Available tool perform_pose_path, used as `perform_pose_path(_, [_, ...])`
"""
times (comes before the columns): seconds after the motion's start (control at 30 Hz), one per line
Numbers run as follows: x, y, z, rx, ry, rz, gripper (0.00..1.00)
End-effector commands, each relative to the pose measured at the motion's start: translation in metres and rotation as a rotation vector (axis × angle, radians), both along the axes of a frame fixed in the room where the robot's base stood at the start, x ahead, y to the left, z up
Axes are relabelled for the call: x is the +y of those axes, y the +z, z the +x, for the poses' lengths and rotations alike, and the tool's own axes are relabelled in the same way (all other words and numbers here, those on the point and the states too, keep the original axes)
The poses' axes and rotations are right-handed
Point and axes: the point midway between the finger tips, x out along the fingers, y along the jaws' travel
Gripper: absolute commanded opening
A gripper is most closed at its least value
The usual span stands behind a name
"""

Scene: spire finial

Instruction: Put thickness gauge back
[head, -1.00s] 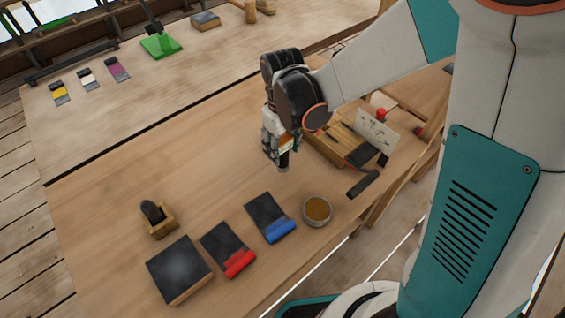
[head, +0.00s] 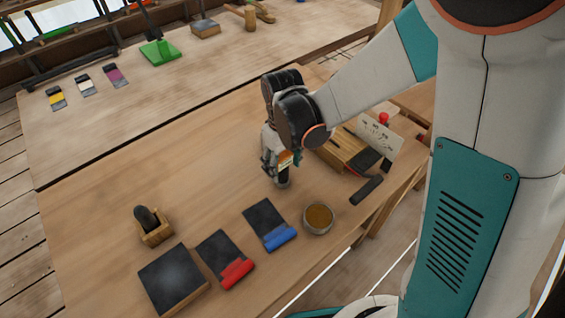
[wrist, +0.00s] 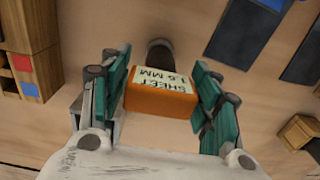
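The thickness gauge, an orange block with a white label reading "SHEET 1.6 MM" (wrist: 160,92), sits between the two teal fingers of my gripper (wrist: 163,95) in the wrist view. The fingers appear to press on both its sides. A dark rounded end shows just beyond it. In the head view, my gripper (head: 279,160) points down with the gauge (head: 285,160) mostly hidden behind its fingers. Its dark lower end is close to the bare tabletop; I cannot tell whether it touches.
A slotted wooden box (head: 345,150) with a white card stands to the right. A round bowl (head: 318,219), blue scraper (head: 268,224), red scraper (head: 225,258), dark-topped block (head: 173,278) and wooden cradle (head: 154,233) line the front. Bare table (head: 170,165) lies left of my gripper.

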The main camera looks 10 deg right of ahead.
Motion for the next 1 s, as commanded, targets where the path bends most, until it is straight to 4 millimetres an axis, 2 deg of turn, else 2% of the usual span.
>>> perform_pose_path(0.33, [0.000, 0.001, 0.000, 0.000, 0.000, 0.000, 0.67])
perform_pose_path(0.47, [0.000, 0.008, 0.000, 0.000, 0.000, 0.000, 0.67])
perform_pose_path(0.57, [0.000, 0.023, 0.000, 0.000, 0.000, 0.000, 0.67])
perform_pose_path(0.9, [0.000, 0.093, 0.000, 0.000, 0.000, 0.000, 0.67])
perform_pose_path(1.0, [0.000, 0.107, 0.000, 0.000, 0.000, 0.000, 0.67])
